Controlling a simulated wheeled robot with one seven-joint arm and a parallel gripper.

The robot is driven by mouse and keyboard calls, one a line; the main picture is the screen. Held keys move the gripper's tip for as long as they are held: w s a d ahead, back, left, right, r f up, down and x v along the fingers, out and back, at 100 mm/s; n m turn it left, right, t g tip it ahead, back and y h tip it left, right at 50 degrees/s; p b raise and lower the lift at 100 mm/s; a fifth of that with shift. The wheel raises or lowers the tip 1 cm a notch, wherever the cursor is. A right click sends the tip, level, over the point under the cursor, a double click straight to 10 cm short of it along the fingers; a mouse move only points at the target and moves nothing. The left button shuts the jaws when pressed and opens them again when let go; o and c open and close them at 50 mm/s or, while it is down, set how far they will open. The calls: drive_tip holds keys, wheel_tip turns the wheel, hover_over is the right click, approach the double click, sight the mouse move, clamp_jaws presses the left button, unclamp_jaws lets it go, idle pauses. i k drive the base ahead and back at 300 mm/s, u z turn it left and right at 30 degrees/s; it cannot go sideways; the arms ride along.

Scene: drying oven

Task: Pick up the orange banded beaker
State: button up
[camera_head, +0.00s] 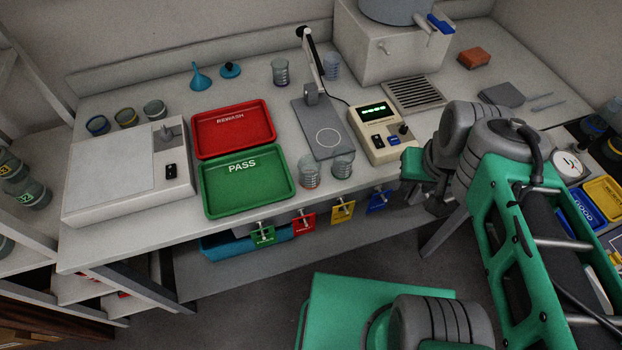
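Two clear beakers stand near the front edge of the bench, right of the green tray. The left beaker (310,172) shows a faint reddish-orange tint; the right beaker (343,165) looks grey. At the back left stands a beaker with a yellowish band (126,117), between a blue-banded beaker (97,125) and a greyish beaker (154,109). Which one is orange banded is hard to tell at this size. My arm reaches in from the right; its end is by the bench's front edge, right of the front beakers and apart from them. Its fingers are not clearly visible.
A red REWASH tray (270,113) and green PASS tray (290,187) lie mid-bench. A grey stand (322,146) with an upright lamp-like arm and a beige meter (380,149) stand right of them. A white flat device (95,192) fills the left. Coloured tags hang at the front edge.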

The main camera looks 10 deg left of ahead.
sight(308, 166)
drive_tip(key=z, duration=0.3)
drive_tip(key=k, duration=0.15)
drive_tip(key=u, duration=1.1)
drive_tip(key=i, duration=0.3)
drive_tip(key=u, duration=1.65)
drive_tip(key=k, duration=0.9)
drive_tip(key=u, duration=1.15)
